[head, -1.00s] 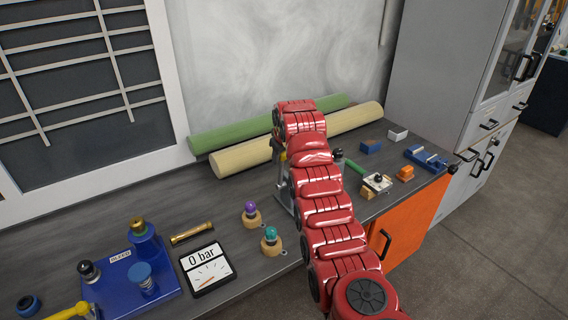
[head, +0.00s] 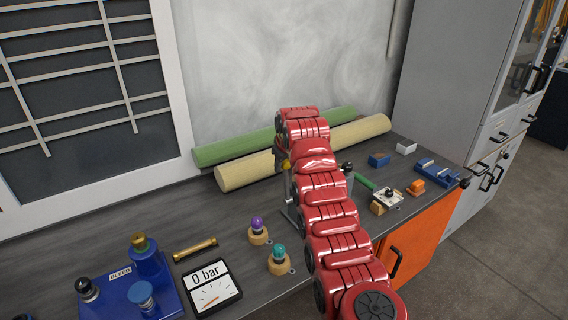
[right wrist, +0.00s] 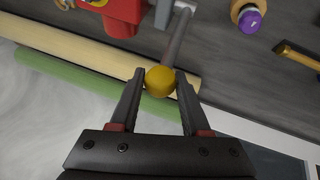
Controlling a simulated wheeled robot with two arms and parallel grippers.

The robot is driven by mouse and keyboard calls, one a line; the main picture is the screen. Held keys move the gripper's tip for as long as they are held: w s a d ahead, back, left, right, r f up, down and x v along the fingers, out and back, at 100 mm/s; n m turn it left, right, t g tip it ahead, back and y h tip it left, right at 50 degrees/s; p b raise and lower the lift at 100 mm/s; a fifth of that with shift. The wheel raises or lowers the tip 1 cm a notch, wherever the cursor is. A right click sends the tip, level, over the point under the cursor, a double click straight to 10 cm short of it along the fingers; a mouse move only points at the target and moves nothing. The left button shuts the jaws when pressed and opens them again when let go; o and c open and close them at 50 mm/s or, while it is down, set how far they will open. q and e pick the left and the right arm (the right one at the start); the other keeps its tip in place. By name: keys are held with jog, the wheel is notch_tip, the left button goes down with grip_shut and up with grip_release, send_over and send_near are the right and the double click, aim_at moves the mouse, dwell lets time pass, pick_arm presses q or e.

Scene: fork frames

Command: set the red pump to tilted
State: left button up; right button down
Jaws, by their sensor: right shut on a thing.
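A yellow ball knob (right wrist: 161,80) tops a grey lever (right wrist: 178,38) in the right wrist view. My right gripper (right wrist: 160,75) has its two fingers on either side of the knob and is shut on it. Red parts of what looks like the pump (right wrist: 122,14) show at the top of that view, partly cut off. In the head view my right gripper (head: 282,157) is over the bench, with the yellow knob (head: 286,164) just showing. My red arm hides most of the pump there, so its tilt cannot be told. My left gripper is not in view.
Green (head: 230,149) and cream (head: 240,173) rolls lie along the wall behind the gripper. Purple (head: 257,224) and teal (head: 279,253) knobs on wooden bases, a gauge (head: 212,289) and a blue bleed unit (head: 170,300) stand left. Small blocks (head: 380,160) lie right.

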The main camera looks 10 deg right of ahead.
jog(key=shift+c, duration=1.9)
grip_release()
jog(key=b+v, duration=0.4)
jog(key=v, duration=1.3)
jog(key=shift+b, duration=0.3)
jog(key=shift+s+r, duration=0.1)
